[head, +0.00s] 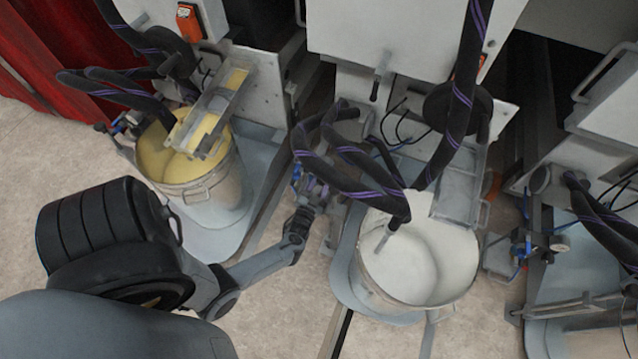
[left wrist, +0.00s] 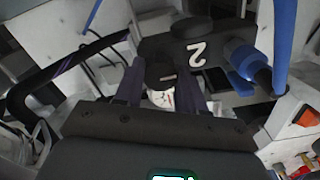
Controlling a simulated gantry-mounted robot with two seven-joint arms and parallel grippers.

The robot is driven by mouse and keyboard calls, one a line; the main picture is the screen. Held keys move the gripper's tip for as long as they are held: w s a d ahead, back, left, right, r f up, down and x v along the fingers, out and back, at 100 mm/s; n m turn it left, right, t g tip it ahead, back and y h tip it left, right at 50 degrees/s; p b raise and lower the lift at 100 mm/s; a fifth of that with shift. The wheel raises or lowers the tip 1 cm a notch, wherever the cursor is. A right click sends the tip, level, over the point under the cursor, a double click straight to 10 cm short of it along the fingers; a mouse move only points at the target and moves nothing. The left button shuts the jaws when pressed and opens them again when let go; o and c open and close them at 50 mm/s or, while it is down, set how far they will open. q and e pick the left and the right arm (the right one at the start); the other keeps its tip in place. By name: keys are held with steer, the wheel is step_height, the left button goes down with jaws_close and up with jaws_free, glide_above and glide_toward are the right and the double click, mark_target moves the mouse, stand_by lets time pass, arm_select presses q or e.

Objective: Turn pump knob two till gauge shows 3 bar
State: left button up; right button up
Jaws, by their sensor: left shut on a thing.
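My left gripper (head: 312,190) reaches in from the left between the two buckets, at the pump fittings beside the white-paint bucket. In the left wrist view its two dark purple fingers (left wrist: 160,82) are shut on a round black knob (left wrist: 160,72), one finger on each side. A white upside-down "2" marks the dark pump block (left wrist: 222,54) behind the knob. A white gauge (left wrist: 161,98) with red on its face shows between the fingers, partly covered. Its reading is too small to tell. My right gripper is not in view.
A bucket of yellow paint (head: 195,190) stands left, and a bucket of white paint (head: 418,285) stands just right of my gripper. Black hoses (head: 350,165) hang close to the gripper. Blue hoses and fittings (left wrist: 245,62) lie beside the knob. Another pump (head: 540,245) is at the right.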

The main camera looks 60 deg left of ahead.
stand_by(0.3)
arm_select(q)
steer(key=o, duration=1.1)
steer(key=shift+c, duration=0.2)
steer(key=shift+s+d+p, duration=0.3)
steer(key=shift+s+p, duration=0.1)
steer(key=p+v, duration=0.3)
steer(key=v, duration=0.7)
